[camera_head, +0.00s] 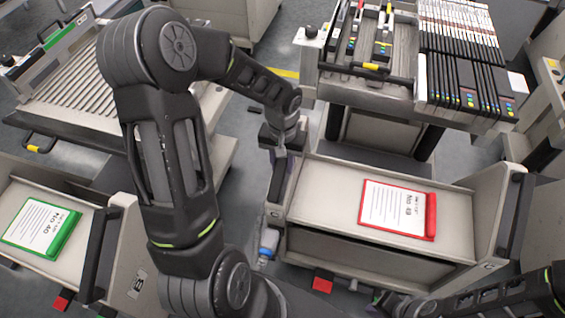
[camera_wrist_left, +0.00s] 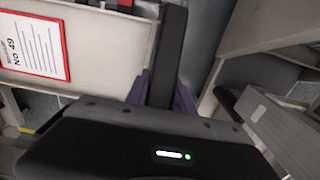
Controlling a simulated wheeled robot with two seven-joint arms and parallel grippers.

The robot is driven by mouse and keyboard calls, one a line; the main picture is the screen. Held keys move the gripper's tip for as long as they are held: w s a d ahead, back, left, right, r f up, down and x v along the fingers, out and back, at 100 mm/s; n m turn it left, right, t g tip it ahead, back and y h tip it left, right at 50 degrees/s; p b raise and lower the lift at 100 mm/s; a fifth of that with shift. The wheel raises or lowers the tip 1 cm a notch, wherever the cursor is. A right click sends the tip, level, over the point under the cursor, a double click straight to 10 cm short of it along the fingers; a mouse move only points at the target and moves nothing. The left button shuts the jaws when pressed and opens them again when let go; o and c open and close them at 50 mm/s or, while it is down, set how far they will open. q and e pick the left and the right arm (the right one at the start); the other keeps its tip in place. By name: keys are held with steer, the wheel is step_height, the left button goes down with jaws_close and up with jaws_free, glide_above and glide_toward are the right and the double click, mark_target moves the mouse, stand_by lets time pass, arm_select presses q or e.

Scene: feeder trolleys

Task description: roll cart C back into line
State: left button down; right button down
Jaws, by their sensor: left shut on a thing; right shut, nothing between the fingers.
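Cart C (camera_head: 330,200) is a beige trolley with a red-framed sign reading No 49 (camera_head: 398,208) on its top. It stands right of centre in the head view. My left gripper (camera_head: 279,152) is shut on the dark upright handle (camera_head: 276,182) at the cart's left end. In the left wrist view the black handle bar (camera_wrist_left: 167,60) stands between the purple fingers, with the red-framed sign (camera_wrist_left: 35,45) at the left. My right gripper (camera_head: 384,300) is low at the bottom edge, in front of the cart, shut and empty. It is partly cut off by the frame.
Cart B (camera_head: 122,262), with a green-framed sign (camera_head: 42,228), stands at the left. Behind stands a feeder rack (camera_head: 365,92); a roller trolley (camera_head: 75,95) stands back left.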

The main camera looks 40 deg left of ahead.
stand_by(0.4)
arm_select(q)
steer(key=shift+w+a+r, duration=0.15)
steer(key=shift+w+a, duration=0.05)
steer(key=shift+w, duration=0.4)
steer(key=shift+w+a, duration=0.2)
steer(key=shift+w, duration=0.35)
arm_select(e)
steer(key=shift+w+a+f, duration=0.15)
steer(key=shift+w+f, duration=0.1)
steer(key=shift+w, duration=0.2)
arm_select(q)
steer(key=c, duration=1.1)
jaws_free()
steer(key=shift+s, duration=0.15)
step_height(320, 180, up, 8)
steer(key=shift+d+f, duration=0.1)
steer(key=shift+f, duration=0.1)
arm_select(e)
steer(key=shift+r, duration=0.35)
